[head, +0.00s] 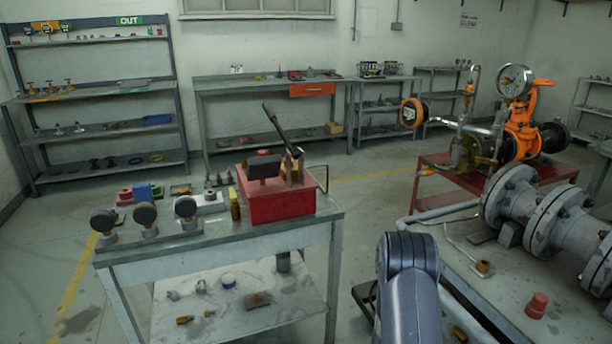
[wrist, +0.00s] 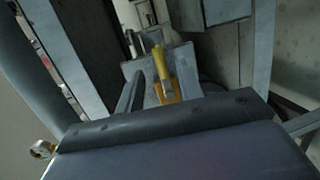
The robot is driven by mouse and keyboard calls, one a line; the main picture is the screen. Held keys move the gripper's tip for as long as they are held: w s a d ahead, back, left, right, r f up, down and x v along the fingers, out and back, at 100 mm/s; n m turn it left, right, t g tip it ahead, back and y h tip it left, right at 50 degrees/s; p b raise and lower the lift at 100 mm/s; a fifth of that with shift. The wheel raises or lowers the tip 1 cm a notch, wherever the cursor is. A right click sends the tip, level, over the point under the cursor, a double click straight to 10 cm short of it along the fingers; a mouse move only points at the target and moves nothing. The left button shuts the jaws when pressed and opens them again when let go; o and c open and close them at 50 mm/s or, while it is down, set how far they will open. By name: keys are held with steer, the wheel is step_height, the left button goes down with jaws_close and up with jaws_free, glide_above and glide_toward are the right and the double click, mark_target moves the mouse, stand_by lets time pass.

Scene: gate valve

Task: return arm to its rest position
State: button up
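My arm rises from the bottom of the head view as a dark grey, bent link (head: 408,270), right of the workbench. My gripper does not show in the head view. In the wrist view a broad grey-purple body with a dark, screwed strip fills the lower part, probably my own. A dark slanted bar stands above the strip beside a yellow handle-like piece (wrist: 160,65). The orange valve (head: 522,130) with a round gauge (head: 514,80) stands at the back right of the head view.
A workbench (head: 262,236) with a red box (head: 275,200) and several gauges stands left of my arm. Grey flanged pipes (head: 555,225) run along the right, with a red cup-like piece (head: 537,305) nearby. Shelves line the back wall. Open floor lies behind the workbench.

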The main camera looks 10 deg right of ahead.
steer(key=a+r, duration=0.1)
steer(key=a, duration=0.6)
steer(key=d+f+m+b, duration=0.1)
steer(key=d+f+b, duration=0.1)
steer(key=d, duration=0.8)
steer(key=shift+d+f+m+t, duration=0.3)
steer(key=shift+t, duration=0.1)
